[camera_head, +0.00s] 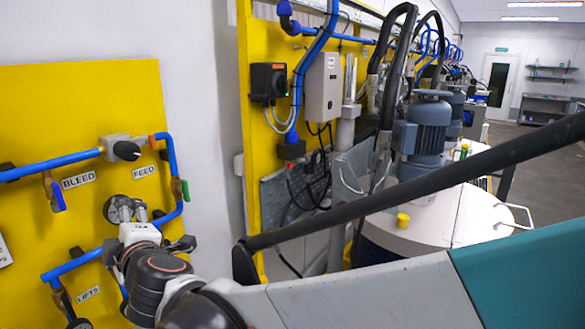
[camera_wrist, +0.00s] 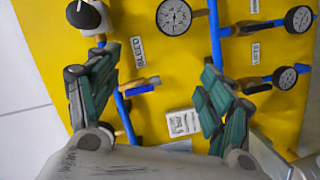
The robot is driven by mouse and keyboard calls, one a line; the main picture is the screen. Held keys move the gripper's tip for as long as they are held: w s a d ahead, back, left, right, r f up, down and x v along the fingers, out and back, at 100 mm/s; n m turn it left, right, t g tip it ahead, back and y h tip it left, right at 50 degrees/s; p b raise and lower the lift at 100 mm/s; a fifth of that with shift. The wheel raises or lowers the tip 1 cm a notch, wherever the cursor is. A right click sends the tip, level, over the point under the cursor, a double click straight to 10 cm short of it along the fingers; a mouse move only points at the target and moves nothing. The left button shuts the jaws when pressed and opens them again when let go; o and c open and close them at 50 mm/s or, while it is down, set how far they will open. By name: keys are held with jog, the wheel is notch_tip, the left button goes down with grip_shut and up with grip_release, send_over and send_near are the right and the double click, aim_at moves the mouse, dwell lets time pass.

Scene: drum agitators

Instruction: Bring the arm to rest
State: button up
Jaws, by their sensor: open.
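My gripper (camera_wrist: 168,78) is open, its two teal-padded fingers spread wide in the wrist view with nothing held. It faces the yellow panel (camera_wrist: 186,55). In the head view my gripper (camera_head: 149,244) is seen from behind, in front of the panel's lower part, below the FEED label (camera_head: 144,171). My arm reaches to it from the lower right. The fingertips are hard to make out there.
Blue pipes (camera_head: 60,165), a black knob (camera_head: 126,151) and a gauge (camera_wrist: 174,17) stand out from the panel around my gripper. A drum with a white lid (camera_head: 470,215) and a blue motor (camera_head: 425,125) stands to the right. Open floor (camera_head: 540,165) lies far right.

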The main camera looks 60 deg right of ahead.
jog(key=s+d+f+m+g+h+b, duration=0.1)
jog(key=s+d+f+m+g+b, duration=0.15)
jog(key=s+f+m, duration=0.5)
jog(key=s+a+f+m+g+y+b, duration=0.1)
jog(key=s+a+f+g+y+b, duration=0.1)
jog(key=f, duration=0.5)
jog(key=s+a+f+m+g+y+b, duration=0.2)
jog(key=s+a+f+g+b, duration=0.1)
jog(key=s+f, duration=0.5)
jog(key=s+a+g, duration=0.1)
jog(key=a, duration=0.1)
jog(key=shift+a+f+g+y+b, duration=0.25)
jog(key=shift+a+g+y+b, duration=0.1)
jog(key=shift+y+b, duration=0.05)
dwell(5.2)
